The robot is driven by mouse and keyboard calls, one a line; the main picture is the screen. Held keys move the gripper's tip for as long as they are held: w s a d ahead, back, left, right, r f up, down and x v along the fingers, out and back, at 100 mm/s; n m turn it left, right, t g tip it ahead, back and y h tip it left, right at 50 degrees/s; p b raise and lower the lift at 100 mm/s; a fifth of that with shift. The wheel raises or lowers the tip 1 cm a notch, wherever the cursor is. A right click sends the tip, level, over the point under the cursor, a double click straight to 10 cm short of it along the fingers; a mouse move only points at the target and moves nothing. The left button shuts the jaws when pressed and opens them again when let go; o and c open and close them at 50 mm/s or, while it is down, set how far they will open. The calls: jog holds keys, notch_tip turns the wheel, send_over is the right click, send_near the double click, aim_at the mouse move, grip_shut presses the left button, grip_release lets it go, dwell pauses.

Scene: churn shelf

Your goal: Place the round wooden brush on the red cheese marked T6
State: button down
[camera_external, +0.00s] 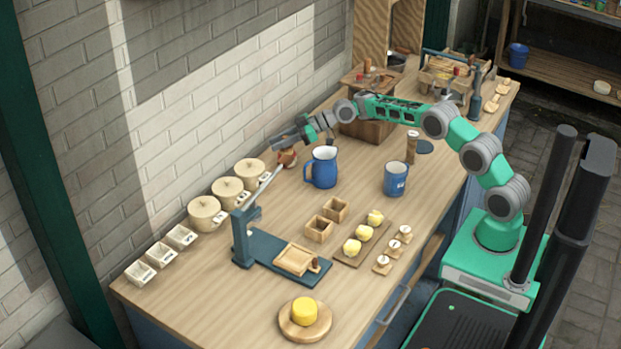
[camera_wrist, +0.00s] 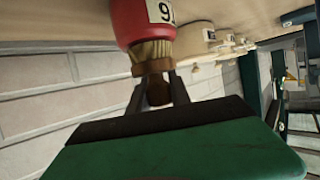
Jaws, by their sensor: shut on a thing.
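The red cheese (camera_wrist: 136,20) shows at the top of the wrist view with a white tag on its side. The tag appears upside down and partly cut off, reading like T6. My gripper (camera_wrist: 160,88) is shut on the round wooden brush (camera_wrist: 156,68), whose pale bristles face the red cheese. The bristles overlap the cheese's edge in the picture; I cannot tell whether they touch it. In the external view my gripper (camera_external: 298,138) is at the wall side of the bench, just over the small red cheese (camera_external: 288,160), and hides much of the brush.
A blue jug (camera_external: 322,168) stands close to the right of the red cheese. A blue press (camera_external: 243,240) has a long lever rising toward the red cheese. A blue mug (camera_external: 396,179) stands farther right.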

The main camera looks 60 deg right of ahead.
jog(key=c, duration=1.2)
grip_release()
jog(key=shift+f, duration=0.1)
jog(key=s+d+r, duration=0.2)
jog(key=shift+r, duration=0.3)
notch_tip(320, 180, up, 6)
jog(key=shift+f, duration=0.1)
